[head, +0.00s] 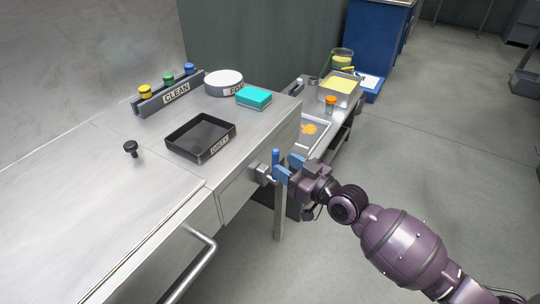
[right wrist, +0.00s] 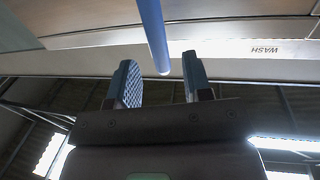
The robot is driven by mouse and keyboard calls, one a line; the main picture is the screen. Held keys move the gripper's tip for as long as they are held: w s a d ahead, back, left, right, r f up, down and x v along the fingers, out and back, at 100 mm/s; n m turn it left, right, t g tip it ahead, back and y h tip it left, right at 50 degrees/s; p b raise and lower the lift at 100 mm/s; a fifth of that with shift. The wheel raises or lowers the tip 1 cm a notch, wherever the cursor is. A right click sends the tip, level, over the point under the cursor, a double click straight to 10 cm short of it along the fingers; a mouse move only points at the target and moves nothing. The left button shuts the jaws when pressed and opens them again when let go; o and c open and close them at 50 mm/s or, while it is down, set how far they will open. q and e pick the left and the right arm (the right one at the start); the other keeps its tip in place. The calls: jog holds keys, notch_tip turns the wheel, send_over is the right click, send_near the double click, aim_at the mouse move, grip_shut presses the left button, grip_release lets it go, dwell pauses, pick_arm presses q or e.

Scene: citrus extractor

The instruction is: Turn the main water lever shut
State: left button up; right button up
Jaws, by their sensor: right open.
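The main water lever, a blue handle (head: 275,157), stands upright at a grey valve body (head: 262,173) on the front of the steel counter. In the right wrist view the lever is a blue rod (right wrist: 153,30) coming down from the top, its end appearing between the two finger pads. My right gripper (head: 288,167) is open at the lever, with blue fingertips. It also shows open in the right wrist view (right wrist: 160,80). I cannot tell whether a finger touches the lever. My left gripper is not in view.
On the counter are a black DIRTY tray (head: 177,148), a CLEAN rack (head: 168,97) with coloured knobs, a white round dish (head: 223,79), a teal sponge (head: 253,95) and a black knob (head: 130,147). A bar handle (head: 207,240) juts from the front.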

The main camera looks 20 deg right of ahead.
aim_at(278, 161)
jog(key=shift+b+x, duration=0.3)
jog(key=shift+x, duration=2.65)
jog(key=shift+c, duration=0.3)
grip_shut()
